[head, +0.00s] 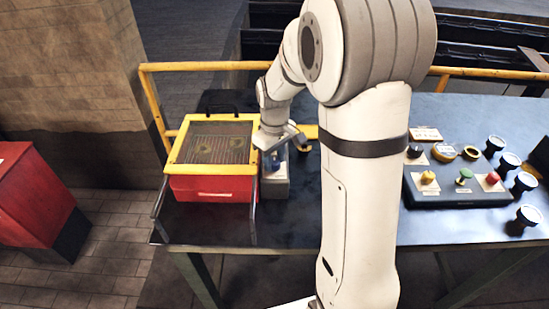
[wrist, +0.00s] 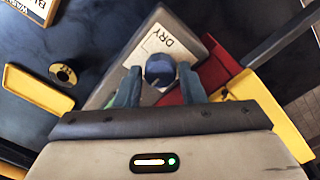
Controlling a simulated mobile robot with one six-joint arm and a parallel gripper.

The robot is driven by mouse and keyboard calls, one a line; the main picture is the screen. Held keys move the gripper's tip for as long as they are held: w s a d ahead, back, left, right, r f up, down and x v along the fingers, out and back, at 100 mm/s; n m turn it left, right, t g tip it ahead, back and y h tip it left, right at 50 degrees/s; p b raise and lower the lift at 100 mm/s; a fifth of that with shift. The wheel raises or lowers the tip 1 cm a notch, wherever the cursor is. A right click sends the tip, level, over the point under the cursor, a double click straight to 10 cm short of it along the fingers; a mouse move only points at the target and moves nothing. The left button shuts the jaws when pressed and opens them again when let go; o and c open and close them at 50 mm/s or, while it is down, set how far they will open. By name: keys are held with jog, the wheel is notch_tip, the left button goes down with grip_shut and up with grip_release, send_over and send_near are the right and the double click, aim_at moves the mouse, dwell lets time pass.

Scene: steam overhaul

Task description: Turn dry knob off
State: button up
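The dry knob (wrist: 160,70) is a dark blue round knob on a grey box (head: 275,187), beside a white label reading DRY (wrist: 165,40) in the wrist view. My gripper (wrist: 160,78) has its two fingers apart, one on each side of the knob. Narrow gaps seem to show between the fingers and the knob, so I see no clear grip. In the head view, my gripper (head: 279,140) is low over the grey box, and the knob (head: 274,164) shows just below it. The knob's pointer is not clear.
A red box with a yellow-framed mesh lid (head: 212,172) stands directly left of the grey box. A control panel (head: 460,192) with coloured knobs lies at the right of the dark table (head: 300,225). A yellow rail (head: 200,66) runs behind. A red cabinet (head: 35,195) stands at far left.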

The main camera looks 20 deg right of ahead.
aim_at(274, 161)
jog(key=o, duration=0.3)
notch_tip(274, 161, up, 7)
jog(key=shift+f, duration=0.1)
jog(key=shift+r, duration=0.5)
